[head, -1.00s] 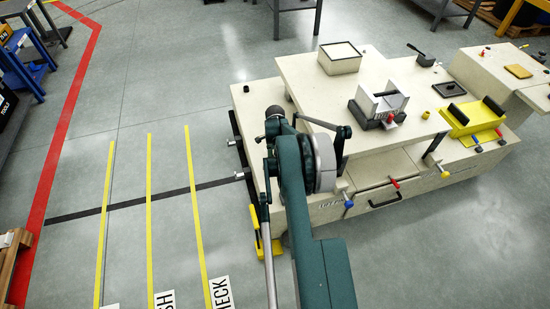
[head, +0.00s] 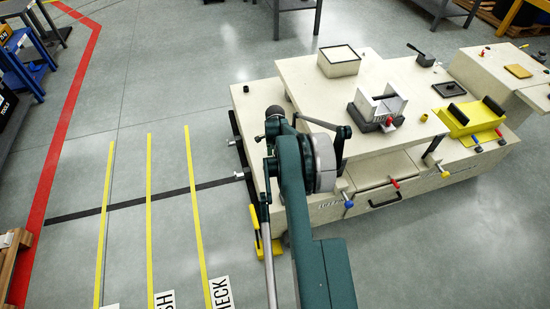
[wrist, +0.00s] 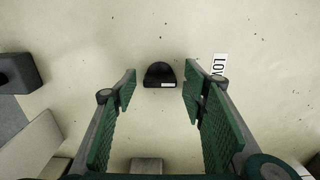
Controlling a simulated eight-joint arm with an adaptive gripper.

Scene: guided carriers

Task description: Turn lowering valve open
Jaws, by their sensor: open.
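The lowering valve looks to be a black rounded knob (wrist: 159,75) with a white mark on its lower edge, on a cream surface in the wrist view. A partly cut-off label reading "LOV" (wrist: 219,66) lies to its right. My gripper (wrist: 160,92) is open, with one green ribbed finger on each side of the knob. Clear gaps show between the knob and both fingers, and I cannot tell how far above it they are. In the head view my green arm reaches over the near left part of the cream carrier (head: 300,72), and the knob cannot be made out there.
The carrier bears an open-topped box (head: 339,60), a grey V-shaped holder (head: 380,108) and a yellow cradle (head: 470,118). Red and blue handles line its near side. In the wrist view a dark block (wrist: 18,73) stands at the left. The floor left of the carrier is open.

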